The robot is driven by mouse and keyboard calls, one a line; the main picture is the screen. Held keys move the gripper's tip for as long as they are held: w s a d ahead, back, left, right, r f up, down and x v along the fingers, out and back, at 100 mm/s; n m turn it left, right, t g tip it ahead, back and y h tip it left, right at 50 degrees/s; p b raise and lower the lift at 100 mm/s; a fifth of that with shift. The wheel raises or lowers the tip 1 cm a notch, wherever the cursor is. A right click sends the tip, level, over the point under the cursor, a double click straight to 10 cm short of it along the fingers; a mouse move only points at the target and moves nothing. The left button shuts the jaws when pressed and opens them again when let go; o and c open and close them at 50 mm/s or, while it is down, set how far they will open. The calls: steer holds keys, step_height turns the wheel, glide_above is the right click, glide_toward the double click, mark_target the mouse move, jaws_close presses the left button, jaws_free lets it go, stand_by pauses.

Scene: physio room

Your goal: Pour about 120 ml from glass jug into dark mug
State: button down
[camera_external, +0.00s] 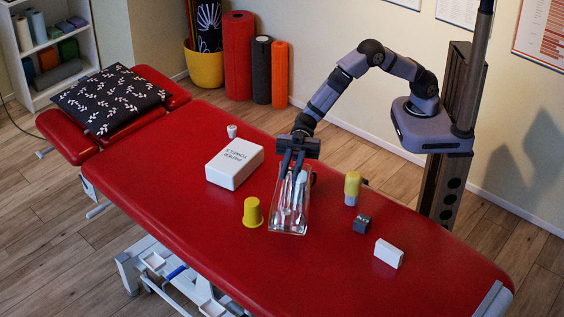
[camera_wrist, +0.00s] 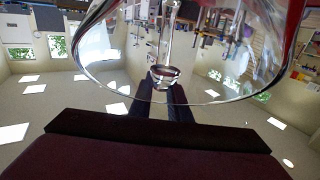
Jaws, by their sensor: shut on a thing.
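The clear glass jug (camera_external: 289,214) is near the middle of the red couch, below my gripper (camera_external: 292,172). My gripper's two dark fingers point down and are shut on the jug's upper part. I cannot tell whether the jug's base touches the couch or how much liquid it holds. In the wrist view the jug (camera_wrist: 185,72) fills the upper middle, with the dark fingers (camera_wrist: 163,103) seen behind its glass. A small dark shape (camera_external: 313,179) shows just behind the jug's right side; it may be the dark mug, mostly hidden.
A yellow-topped container (camera_external: 352,188), a dark box (camera_external: 361,224) and a white box (camera_external: 388,253) are to the right. A paper towels box (camera_external: 234,164) and small white cup (camera_external: 231,131) are behind left. The front right couch is clear.

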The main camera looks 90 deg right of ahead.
mark_target(294, 164)
steer(key=shift+s+d+f+y+b, duration=0.2)
steer(key=shift+d+y+b, duration=0.55)
steer(key=shift+b, duration=1.25)
steer(key=shift+s+d+r+t+y+b, duration=0.2)
steer(key=shift+d+r+y+b, duration=0.3)
steer(key=shift+d+y+b, duration=0.2)
steer(key=shift+s+d+r+t+y+b, duration=0.2)
steer(key=shift+d+r+y+b, duration=0.3)
steer(key=shift+b, duration=0.35)
steer(key=shift+s+d+r+t+y+b, duration=0.1)
steer(key=shift+d+r+t+y+b, duration=0.1)
steer(key=shift+d+r+y+b, duration=0.45)
steer(key=shift+t+y, duration=0.3)
steer(key=shift+y, duration=0.6)
steer(key=d+r+b, duration=0.1)
steer(key=d, duration=0.1)
steer(key=s+d+r+b, duration=0.1)
steer(key=b, duration=0.1)
steer(key=shift+d+r, duration=0.2)
steer(key=shift+d, duration=0.2)
steer(key=shift+s+d+r+y+b, duration=0.15)
steer(key=shift+d+y+b, duration=0.15)
steer(key=shift+d+b, duration=0.3)
steer(key=shift+s+r+b, duration=0.1)
steer(key=shift+r+b, duration=0.1)
steer(key=shift+b, duration=0.25)
steer(key=shift+a, duration=0.95)
steer(key=shift+a+y+b, duration=0.15)
steer(key=shift+y+b, duration=0.15)
